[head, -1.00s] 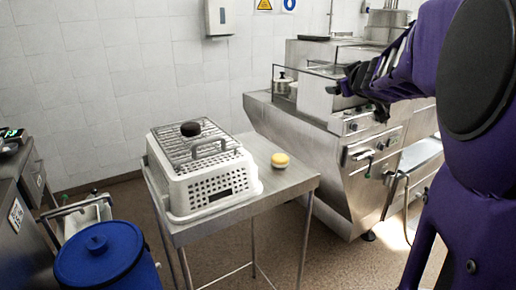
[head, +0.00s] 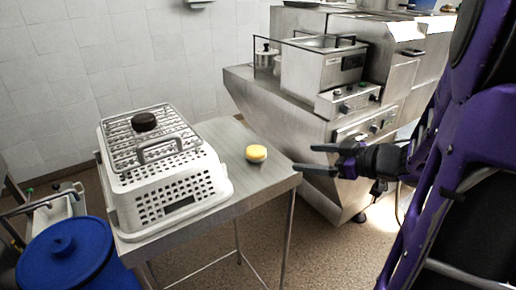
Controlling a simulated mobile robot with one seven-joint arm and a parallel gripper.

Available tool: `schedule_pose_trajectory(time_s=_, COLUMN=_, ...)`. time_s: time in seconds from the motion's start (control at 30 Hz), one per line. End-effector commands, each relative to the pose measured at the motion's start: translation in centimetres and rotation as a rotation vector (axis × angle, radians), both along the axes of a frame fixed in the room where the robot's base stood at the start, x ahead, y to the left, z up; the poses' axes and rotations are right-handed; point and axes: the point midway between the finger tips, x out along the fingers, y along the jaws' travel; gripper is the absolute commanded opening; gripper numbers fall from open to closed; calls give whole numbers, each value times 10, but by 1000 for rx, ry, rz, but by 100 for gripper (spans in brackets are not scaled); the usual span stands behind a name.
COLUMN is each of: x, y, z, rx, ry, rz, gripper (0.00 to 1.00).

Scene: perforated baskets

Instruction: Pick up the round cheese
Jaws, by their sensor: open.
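The round cheese (head: 256,153) is a small yellow disc with a paler band. It lies on the bare right part of the steel table (head: 262,184), beside the white basket and apart from it. My gripper (head: 318,158) is to the right of the cheese, near the table's right edge. Its two dark fingers point left toward the cheese and are spread open with nothing between them. A gap shows between the fingertips and the cheese.
A white perforated basket (head: 180,203) stands on the table, with a wire rack (head: 150,140) and a dark round object (head: 144,122) on top. A blue lidded bin (head: 65,255) is at lower left. Steel kitchen equipment (head: 300,120) stands behind.

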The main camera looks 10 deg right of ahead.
Motion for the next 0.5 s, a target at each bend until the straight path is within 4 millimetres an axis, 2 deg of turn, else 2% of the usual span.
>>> schedule_pose_trajectory(time_s=0.17, x=12, y=13, z=-10, rx=8, ry=2, rz=10, gripper=87)
schedule_pose_trajectory(time_s=0.5, x=67, y=52, z=-38, rx=7, ry=1, rz=9, gripper=87)
